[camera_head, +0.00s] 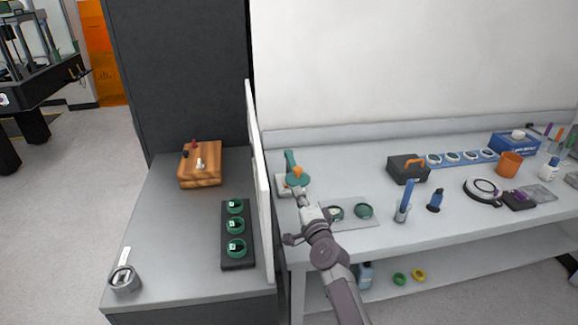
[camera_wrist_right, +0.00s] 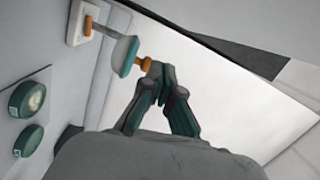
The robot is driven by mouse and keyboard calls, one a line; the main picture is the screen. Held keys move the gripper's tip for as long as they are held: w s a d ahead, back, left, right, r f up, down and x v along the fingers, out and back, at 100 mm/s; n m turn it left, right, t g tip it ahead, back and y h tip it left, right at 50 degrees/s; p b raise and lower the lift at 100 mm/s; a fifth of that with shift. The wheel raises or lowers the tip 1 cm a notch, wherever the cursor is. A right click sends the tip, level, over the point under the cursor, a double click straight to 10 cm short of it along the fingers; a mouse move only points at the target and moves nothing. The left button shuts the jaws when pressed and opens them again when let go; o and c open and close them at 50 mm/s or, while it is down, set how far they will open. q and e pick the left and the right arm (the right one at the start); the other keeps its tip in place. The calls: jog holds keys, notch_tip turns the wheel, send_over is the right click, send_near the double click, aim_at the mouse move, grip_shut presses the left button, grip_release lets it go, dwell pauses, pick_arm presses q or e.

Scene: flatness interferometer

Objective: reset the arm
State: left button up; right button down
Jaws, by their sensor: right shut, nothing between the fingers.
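My right gripper (camera_head: 300,195) reaches over the left end of the right bench in the head view. In the right wrist view its fingers (camera_wrist_right: 157,72) are shut with nothing between them. Just past the fingertips is a green and white device with an orange knob (camera_head: 297,172) on a white base. It also shows in the right wrist view (camera_wrist_right: 123,54), where the fingertips appear close to its orange part; I cannot tell whether they touch. My left gripper is not in view.
Two green round cases (camera_head: 364,211) lie on a grey mat beside my right arm. A white upright panel (camera_head: 259,190) divides the benches. The left bench holds a wooden box (camera_head: 200,165) and a black tray (camera_head: 238,262).

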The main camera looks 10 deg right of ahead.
jog(key=s+f+n+g+y, duration=0.1)
jog(key=s+f+n+g, duration=0.4)
jog(key=s, duration=0.6)
jog(key=s+f+n+g+y, duration=0.1)
jog(key=s+f+n+g, duration=0.3)
jog(key=s+f+n, duration=0.55)
jog(key=s+d+n+g+h, duration=0.1)
jog(key=s+d+g+h, duration=0.25)
jog(key=s, duration=0.85)
jog(key=s+d+n+g+h, duration=0.1)
jog(key=s+d+g+h, duration=0.3)
jog(key=s, duration=0.8)
notch_tip(320, 180, down, 24)
jog(key=y, duration=0.3)
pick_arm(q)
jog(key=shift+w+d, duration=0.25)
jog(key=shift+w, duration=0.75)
pick_arm(e)
jog(key=s+d+f, duration=0.2)
jog(key=s+f, duration=0.6)
jog(key=s, duration=0.1)
jog(key=s+d+f+g, duration=0.1)
jog(key=s+f, duration=0.8)
jog(key=shift+d+f+h, duration=0.3)
jog(key=shift+d+h, duration=0.05)
jog(key=shift+d, duration=0.05)
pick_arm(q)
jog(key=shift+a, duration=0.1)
